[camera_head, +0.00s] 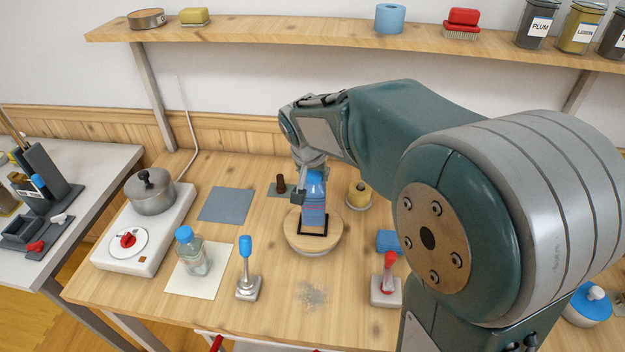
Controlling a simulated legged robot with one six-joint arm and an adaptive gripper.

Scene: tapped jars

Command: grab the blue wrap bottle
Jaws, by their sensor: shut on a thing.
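The blue wrap bottle (314,203) stands upright inside a black square outline on a round wooden board (314,243), near the middle of the table. My gripper (301,195) comes from behind and above and is shut on the bottle at its upper left side. The arm hides part of the area behind the bottle. A second bottle, clear with a blue cap (191,252), stands on a pale sheet at the left front.
A hot plate (130,247) with a lidded pot (150,191) is at the left. A blue-topped lever (246,268) and a red-topped lever (387,280) stand in front. A shelf (250,30) runs above.

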